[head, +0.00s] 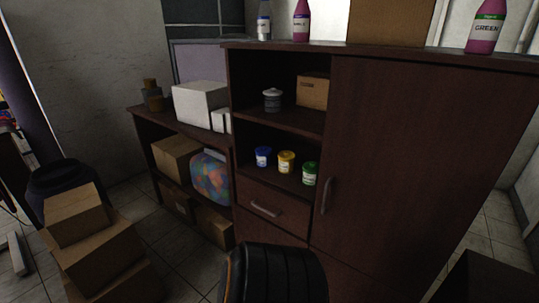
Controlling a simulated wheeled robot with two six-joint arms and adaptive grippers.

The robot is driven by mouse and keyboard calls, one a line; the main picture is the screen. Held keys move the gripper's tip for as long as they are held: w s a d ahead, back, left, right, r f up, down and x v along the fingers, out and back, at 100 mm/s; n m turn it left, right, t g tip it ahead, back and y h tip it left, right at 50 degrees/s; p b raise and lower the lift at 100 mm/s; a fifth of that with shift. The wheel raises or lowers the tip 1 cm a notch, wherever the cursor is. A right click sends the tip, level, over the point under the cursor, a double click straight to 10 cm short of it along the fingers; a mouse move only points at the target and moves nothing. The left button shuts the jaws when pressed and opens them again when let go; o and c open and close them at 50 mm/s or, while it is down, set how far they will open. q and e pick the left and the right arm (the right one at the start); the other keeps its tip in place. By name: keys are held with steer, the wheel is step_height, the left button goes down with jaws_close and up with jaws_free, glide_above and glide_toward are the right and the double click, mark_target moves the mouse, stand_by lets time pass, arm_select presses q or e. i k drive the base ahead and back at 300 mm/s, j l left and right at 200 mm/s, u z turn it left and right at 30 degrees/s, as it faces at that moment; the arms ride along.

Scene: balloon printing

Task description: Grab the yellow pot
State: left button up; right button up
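The yellow pot (286,162) stands upright on the lower open shelf of the dark wooden cabinet (420,160). It is between a blue pot (263,156) on its left and a green pot (309,174) on its right, with small gaps between them. The yellow pot has a pale label on its front. Neither of my grippers shows in the head view.
A black padded chair-like back (275,272) stands at the bottom centre, in front of the cabinet. A drawer (270,207) lies below the pots. Stacked cardboard boxes (92,240) fill the lower left. Some tiled floor (185,255) is clear between them.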

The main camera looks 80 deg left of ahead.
mark_target(284, 167)
steer(key=k+j+u, duration=0.2)
steer(key=u, duration=0.3)
steer(key=k+j+u, duration=0.15)
steer(key=j+u, duration=0.85)
steer(key=k+j+u, duration=0.15)
steer(key=j, duration=1)
steer(key=i, duration=0.1)
